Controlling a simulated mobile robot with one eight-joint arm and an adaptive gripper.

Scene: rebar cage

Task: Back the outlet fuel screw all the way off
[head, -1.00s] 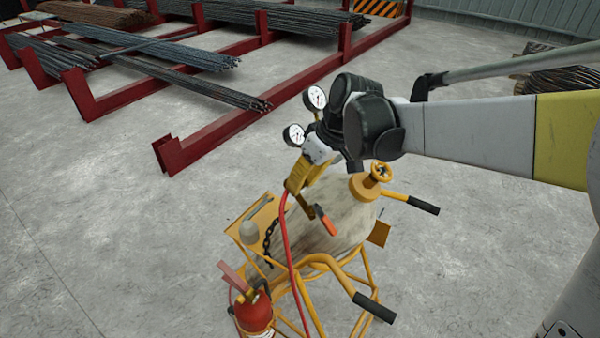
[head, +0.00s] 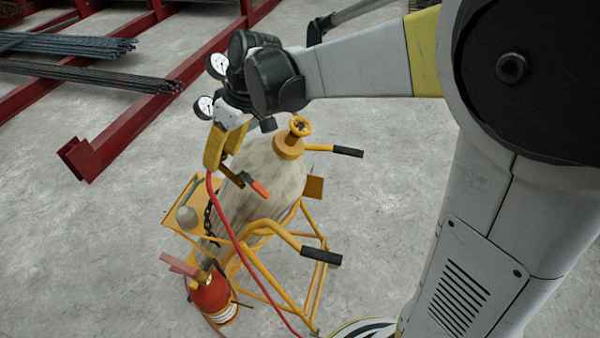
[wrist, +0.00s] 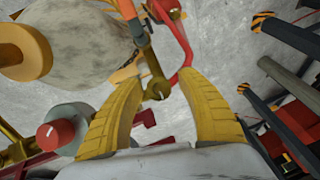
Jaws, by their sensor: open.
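A tall pale gas cylinder (head: 270,165) stands in a yellow cart, with an orange handwheel (head: 300,126) on its top. Two white-faced gauges (head: 217,65) show beside my wrist, partly hidden by it. My gripper (head: 213,150) is beside the cylinder top. In the wrist view its yellow fingers (wrist: 160,80) are spread. A brass-coloured rod end (wrist: 158,89) shows between them; I cannot tell whether they touch it. A grey fitting with a red cap (wrist: 55,133) sits left of the left finger. I cannot tell which part is the outlet fuel screw.
A red hose (head: 240,245) hangs down past the cart frame (head: 278,285). An orange-tipped lever (head: 260,188) and black cart handles (head: 322,257) stick out nearby. A red extinguisher (head: 212,295) is at the cart's front. Red racks (head: 110,140) with bars stand behind on open floor.

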